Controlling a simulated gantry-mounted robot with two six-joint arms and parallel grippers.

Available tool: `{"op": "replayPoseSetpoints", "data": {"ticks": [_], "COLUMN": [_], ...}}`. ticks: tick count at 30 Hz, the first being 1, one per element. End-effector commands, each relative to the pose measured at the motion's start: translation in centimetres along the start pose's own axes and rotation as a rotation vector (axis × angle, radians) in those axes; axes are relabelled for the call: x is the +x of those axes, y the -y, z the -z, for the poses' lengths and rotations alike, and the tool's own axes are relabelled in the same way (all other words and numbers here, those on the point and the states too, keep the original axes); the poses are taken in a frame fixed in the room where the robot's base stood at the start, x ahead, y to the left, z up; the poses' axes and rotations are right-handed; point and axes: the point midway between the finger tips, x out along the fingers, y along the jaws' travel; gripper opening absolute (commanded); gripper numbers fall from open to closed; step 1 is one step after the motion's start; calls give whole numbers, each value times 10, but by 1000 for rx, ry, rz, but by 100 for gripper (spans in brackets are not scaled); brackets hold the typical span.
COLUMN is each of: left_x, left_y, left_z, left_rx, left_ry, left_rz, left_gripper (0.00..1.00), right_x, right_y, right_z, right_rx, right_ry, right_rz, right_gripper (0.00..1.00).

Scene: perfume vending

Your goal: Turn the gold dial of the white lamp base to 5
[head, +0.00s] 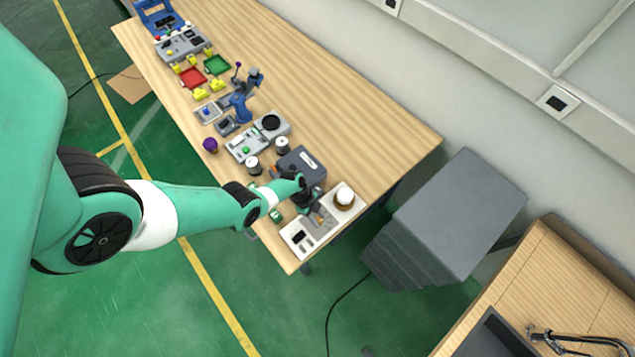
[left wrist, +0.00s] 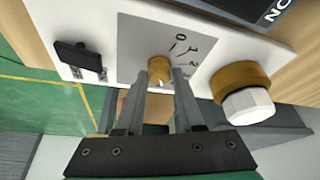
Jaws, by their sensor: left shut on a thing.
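The white lamp base (head: 334,222) lies at the near end of the wooden table in the head view, and its white plate (left wrist: 110,31) fills the upper part of the left wrist view. The small gold dial (left wrist: 159,67) sits on a grey panel with dark numbers beside it; the higher numbers are partly hidden. My left gripper (left wrist: 162,80) has its two fingers closed on either side of the dial. In the head view my left gripper (head: 313,211) is over the base. Which number the dial points to is hard to tell. My right gripper is in neither view.
A black switch (left wrist: 78,57) is on the base left of the dial, and a larger gold collar with a white top (left wrist: 240,88) is to its right. A dark blue-grey box (head: 302,165) stands close behind the base. Several other items line the table further back.

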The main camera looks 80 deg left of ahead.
Motion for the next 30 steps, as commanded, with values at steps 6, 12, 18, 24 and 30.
{"op": "replayPoseSetpoints", "data": {"ticks": [6, 12, 18, 24, 30], "left_x": [2, 1, 0, 0, 0], "left_y": [2, 2, 2, 2, 2], "left_z": [-2, -2, -2, -1, -1], "left_rx": [127, 198, 226, 228, 228], "left_ry": [5, 6, 7, 6, 6], "left_rz": [-49, -77, -87, -89, -89], "left_gripper": [0, 0, 0, 0, 42], "right_x": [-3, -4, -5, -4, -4], "right_y": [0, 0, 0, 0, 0], "right_z": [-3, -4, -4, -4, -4], "right_rx": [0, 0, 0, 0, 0], "right_ry": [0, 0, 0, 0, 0], "right_rz": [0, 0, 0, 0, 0], "right_gripper": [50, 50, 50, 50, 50]}}
